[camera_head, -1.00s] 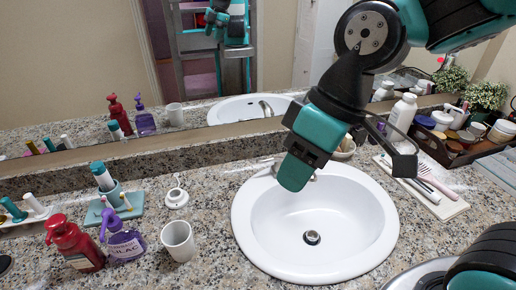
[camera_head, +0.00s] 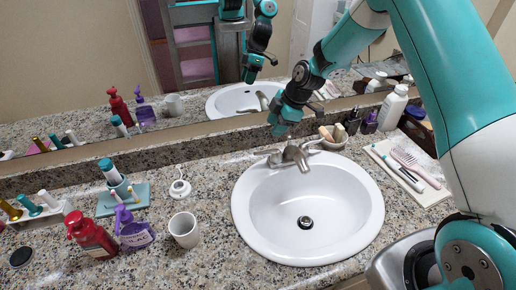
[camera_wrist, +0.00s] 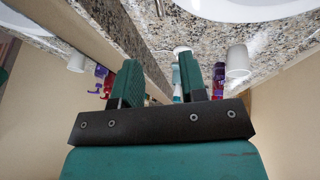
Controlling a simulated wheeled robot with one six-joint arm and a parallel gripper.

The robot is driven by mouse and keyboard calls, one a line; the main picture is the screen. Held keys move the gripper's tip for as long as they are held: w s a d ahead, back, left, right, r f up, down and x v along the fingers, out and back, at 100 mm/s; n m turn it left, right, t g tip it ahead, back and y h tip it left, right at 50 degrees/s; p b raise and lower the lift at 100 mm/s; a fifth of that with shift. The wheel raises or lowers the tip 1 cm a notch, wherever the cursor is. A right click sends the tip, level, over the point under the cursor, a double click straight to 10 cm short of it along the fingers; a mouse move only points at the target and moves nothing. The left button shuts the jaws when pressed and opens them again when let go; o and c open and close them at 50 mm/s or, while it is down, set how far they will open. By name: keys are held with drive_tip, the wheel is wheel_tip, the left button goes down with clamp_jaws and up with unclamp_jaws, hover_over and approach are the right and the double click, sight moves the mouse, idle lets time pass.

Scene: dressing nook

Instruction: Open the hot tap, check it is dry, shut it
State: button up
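The silver tap (camera_head: 296,155) stands at the back rim of the white oval sink (camera_head: 245,215). Its spout points forward over the basin, and its left lever (camera_head: 272,160) and right lever show on either side. No water shows at the spout; the basin looks empty around the dark drain (camera_head: 305,222). My gripper (camera_head: 281,124) is above and behind the tap near the backsplash, apparently clear of both levers. In the wrist view my gripper (camera_wrist: 160,72) has its two teal fingers apart with nothing held.
A white cup (camera_head: 184,230), purple pump bottle (camera_head: 134,231) and red pump bottle (camera_head: 92,238) stand left of the sink. A brush tray (camera_head: 428,190) and white bottle (camera_head: 393,108) are on the right. The mirror (camera_head: 70,70) runs along the back.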

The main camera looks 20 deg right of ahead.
sight(258, 154)
drive_tip(key=p+x, duration=0.2)
drive_tip(key=x, duration=1.1)
drive_tip(key=shift+p, duration=0.3)
drive_tip(key=shift+s+a, duration=0.1)
clamp_jaws()
